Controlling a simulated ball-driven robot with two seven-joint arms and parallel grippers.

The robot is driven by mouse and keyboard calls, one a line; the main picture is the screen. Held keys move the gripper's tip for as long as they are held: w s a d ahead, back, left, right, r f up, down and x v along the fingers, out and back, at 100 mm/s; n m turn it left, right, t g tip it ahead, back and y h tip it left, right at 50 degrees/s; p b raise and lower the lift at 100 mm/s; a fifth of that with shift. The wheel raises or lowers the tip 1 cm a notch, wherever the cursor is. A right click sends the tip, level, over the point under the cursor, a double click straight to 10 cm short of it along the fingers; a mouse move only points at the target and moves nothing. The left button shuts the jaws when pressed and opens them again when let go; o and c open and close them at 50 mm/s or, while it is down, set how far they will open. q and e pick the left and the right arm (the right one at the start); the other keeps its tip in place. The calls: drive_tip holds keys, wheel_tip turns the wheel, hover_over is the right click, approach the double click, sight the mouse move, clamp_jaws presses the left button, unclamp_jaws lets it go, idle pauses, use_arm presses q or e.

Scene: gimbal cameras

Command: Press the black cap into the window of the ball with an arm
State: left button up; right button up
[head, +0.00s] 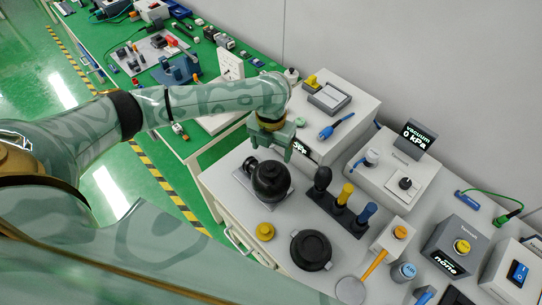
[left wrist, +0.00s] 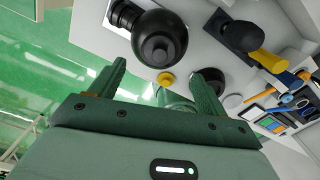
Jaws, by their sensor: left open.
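A dark ball (head: 271,180) sits on the light grey worktop, with a dark block against its left side. In the left wrist view the ball (left wrist: 177,30) has a round raised black piece (left wrist: 160,50) facing the camera; I cannot tell whether this is the cap or how deeply it is seated. My left gripper (head: 270,146) is open and empty, just behind and above the ball in the head view. Its two green fingers also show in the left wrist view (left wrist: 163,72), apart from the ball. My right gripper is not in view.
A flat black round pot (head: 311,251) and a yellow knob (head: 265,231) stand in front of the ball. To its right is a rack with black, yellow and blue handles (head: 340,207). A vacuum display (head: 417,134) and control boxes stand farther right.

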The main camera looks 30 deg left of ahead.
use_arm(q)
wheel_tip(320, 180, up, 9)
drive_tip(key=p, duration=0.1)
drive_tip(key=shift+p, duration=0.3)
drive_tip(key=shift+f, duration=0.15)
